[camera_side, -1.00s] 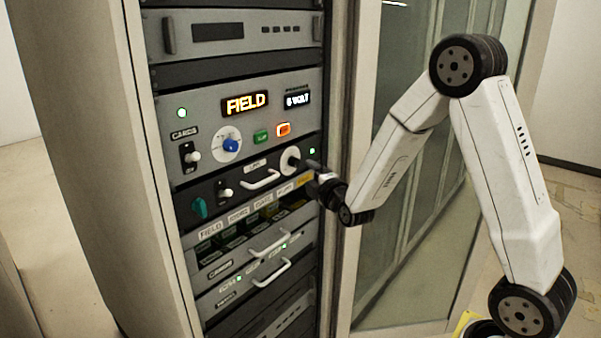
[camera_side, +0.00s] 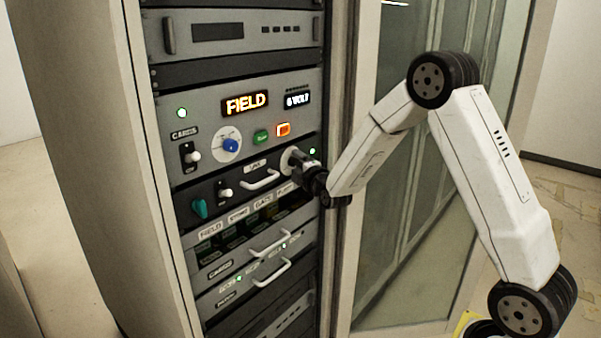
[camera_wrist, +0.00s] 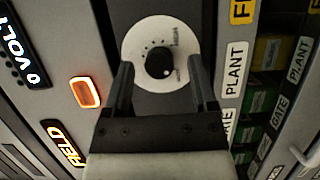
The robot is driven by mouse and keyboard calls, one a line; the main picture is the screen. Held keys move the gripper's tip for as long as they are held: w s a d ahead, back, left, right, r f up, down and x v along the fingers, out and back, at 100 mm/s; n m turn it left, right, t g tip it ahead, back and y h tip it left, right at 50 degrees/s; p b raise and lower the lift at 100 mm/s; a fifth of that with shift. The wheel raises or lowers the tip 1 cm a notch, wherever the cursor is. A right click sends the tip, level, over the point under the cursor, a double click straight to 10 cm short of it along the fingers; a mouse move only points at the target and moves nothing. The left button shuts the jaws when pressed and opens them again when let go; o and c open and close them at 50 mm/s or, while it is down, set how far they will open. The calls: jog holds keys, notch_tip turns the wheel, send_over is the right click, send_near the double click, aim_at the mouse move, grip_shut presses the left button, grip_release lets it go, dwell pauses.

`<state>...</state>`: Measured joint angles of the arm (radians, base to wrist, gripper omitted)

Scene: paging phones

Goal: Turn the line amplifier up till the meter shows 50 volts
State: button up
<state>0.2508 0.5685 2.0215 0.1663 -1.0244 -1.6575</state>
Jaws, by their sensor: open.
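The line amplifier's black knob (camera_wrist: 159,65) sits on a round white dial (camera_wrist: 137,42) marked with dots. In the side view the dial (camera_side: 287,157) shows beside my gripper (camera_side: 303,164), which covers the knob. In the wrist view my gripper (camera_wrist: 160,72) is open, with one finger on each side of the knob and gaps between them. The meter (camera_side: 297,99) is a small dark display above; in the wrist view it reads 0 VOLT (camera_wrist: 25,45).
A FIELD display (camera_side: 245,104), a blue knob (camera_side: 231,146), a green button (camera_side: 261,137) and a lit orange button (camera_side: 284,130) are above. A white handle (camera_side: 260,180) is just left of the dial. Labelled card slots (camera_wrist: 265,95) lie below. A glass door (camera_side: 430,180) stands right.

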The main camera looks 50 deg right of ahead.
jog(key=shift+w, duration=0.2)
grip_shut()
